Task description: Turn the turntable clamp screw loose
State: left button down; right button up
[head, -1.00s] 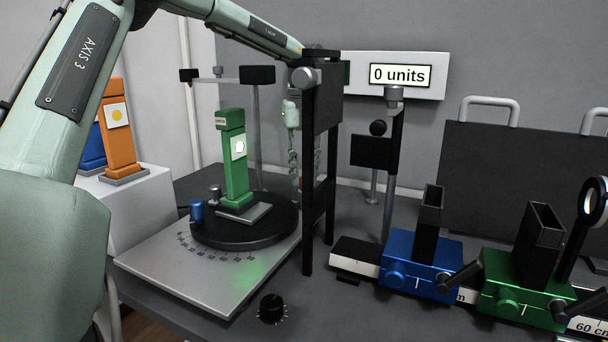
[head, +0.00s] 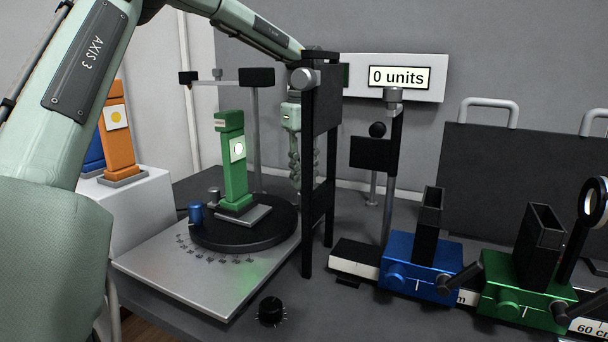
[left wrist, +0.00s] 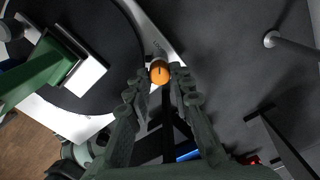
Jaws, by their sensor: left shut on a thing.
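The turntable (head: 245,232) is a black disc on a silver base plate with a degree scale. A green lamp holder (head: 234,165) with a lit white spot stands upright on it. In the left wrist view an orange knob with a dark line (left wrist: 159,72), seemingly the clamp screw, is beside the turntable's edge. My left gripper (head: 298,188) points down behind the black frame, at the turntable's far right side. Its fingers are shut on the orange knob, one on each side. The knob is hidden in the head view. My right gripper is not in view.
A black upright frame (head: 308,215) stands close in front of my left gripper. A blue knob (head: 196,213) sits at the turntable's left edge. The display (head: 400,77) reads "0 units". Blue (head: 420,275) and green (head: 525,288) rail carriages stand at right.

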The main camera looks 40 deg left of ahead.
pick_arm(q)
jog(key=c, duration=1.3)
grip_release()
notch_tip(320, 180, up, 12)
jog(key=shift+r, duration=0.1)
